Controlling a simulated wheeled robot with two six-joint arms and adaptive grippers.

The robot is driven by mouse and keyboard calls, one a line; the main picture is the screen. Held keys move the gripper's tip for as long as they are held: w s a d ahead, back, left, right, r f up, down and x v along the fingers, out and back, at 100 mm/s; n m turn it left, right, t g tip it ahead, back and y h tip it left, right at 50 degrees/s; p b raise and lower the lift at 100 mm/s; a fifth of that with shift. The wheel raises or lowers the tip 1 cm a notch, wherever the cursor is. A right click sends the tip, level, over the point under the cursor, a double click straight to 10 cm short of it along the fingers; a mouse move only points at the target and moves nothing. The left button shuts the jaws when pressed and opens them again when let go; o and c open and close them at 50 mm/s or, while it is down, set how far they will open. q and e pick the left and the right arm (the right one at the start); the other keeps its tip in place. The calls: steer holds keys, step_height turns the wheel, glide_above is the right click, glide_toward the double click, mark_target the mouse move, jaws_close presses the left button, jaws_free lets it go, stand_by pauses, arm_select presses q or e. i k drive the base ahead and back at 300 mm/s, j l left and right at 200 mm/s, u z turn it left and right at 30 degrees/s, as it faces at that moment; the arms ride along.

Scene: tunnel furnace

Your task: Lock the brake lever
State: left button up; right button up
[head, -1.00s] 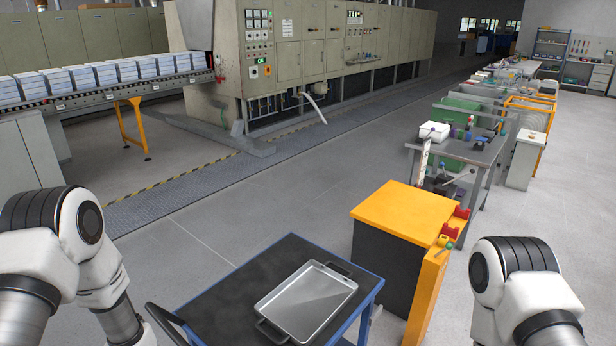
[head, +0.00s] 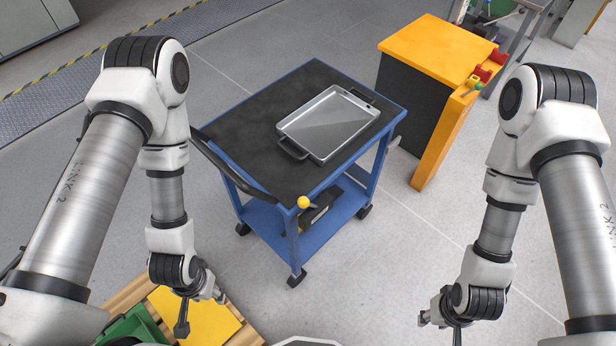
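A blue cart (head: 272,223) with a black top stands in the middle of the head view. A short lever with a yellow ball knob (head: 303,202) shows at its near corner, beside a black box (head: 322,208) on the lower part. I take this as the brake lever; its exact setting cannot be told. My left gripper (head: 203,312) hangs below and left of the cart, apart from the knob. My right gripper (head: 437,317) hangs below and right of it, also apart. Both grippers are small and partly hidden by their wrists, so their opening is unclear.
A metal tray (head: 328,125) with dark handles lies on the cart top. A black push handle (head: 228,167) sticks out on the cart's left. An orange-topped cabinet (head: 440,48) stands behind right. A yellow panel and green bin (head: 138,327) lie below left. Floor right of the cart is clear.

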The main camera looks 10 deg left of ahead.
mark_target(303, 202)
steer(key=k+l, duration=0.7)
steer(key=k, duration=0.1)
